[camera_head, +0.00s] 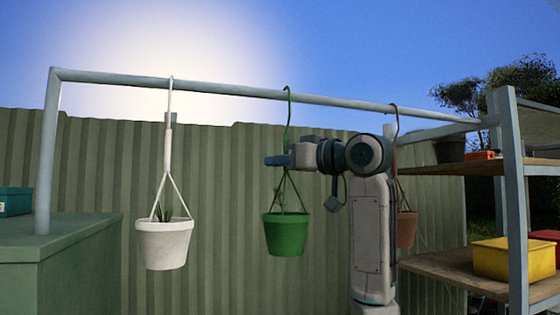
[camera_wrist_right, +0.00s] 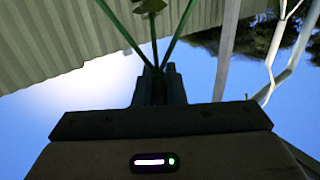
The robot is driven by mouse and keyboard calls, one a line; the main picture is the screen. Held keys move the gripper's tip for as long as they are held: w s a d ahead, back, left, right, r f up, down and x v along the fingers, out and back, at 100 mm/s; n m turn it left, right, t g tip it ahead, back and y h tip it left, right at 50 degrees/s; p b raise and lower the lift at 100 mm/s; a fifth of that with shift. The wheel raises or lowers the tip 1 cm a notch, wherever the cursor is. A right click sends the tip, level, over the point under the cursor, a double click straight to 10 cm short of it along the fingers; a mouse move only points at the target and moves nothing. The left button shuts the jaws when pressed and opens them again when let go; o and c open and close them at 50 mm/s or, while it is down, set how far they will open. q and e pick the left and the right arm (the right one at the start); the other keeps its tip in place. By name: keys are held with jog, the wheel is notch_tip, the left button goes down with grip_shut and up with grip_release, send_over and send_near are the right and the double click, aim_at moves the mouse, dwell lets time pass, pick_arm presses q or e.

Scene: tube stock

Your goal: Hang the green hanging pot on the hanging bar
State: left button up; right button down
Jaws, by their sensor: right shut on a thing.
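The green hanging pot (camera_head: 287,233) hangs upright below the hanging bar (camera_head: 230,91) in the head view. Its hook (camera_head: 288,108) reaches up to the bar and its curved top overlaps the bar; I cannot tell whether it bears on it. My right gripper (camera_head: 277,160) is shut on the green pot's hanger, where the cords meet the stem. In the right wrist view the green cords (camera_wrist_right: 122,30) run out from between the jaws (camera_wrist_right: 158,88). My left gripper is not in view.
A white pot (camera_head: 163,243) hangs from the bar on the left, and a brown pot (camera_head: 407,228) on the right, partly behind my right arm. A shelf with a yellow bin (camera_head: 502,258) stands at the right. A green cabinet (camera_head: 70,250) stands at the left.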

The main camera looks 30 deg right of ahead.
dwell(0.3)
jog(key=c, duration=1.4)
grip_release()
jog(key=shift+s, duration=0.1)
jog(key=shift+s+f, duration=0.1)
jog(key=shift+s, duration=0.05)
jog(key=b+v, duration=0.5)
jog(key=v, duration=0.5)
jog(key=shift+s+b, duration=0.2)
jog(key=shift+b, duration=0.2)
jog(key=shift+d, duration=0.15)
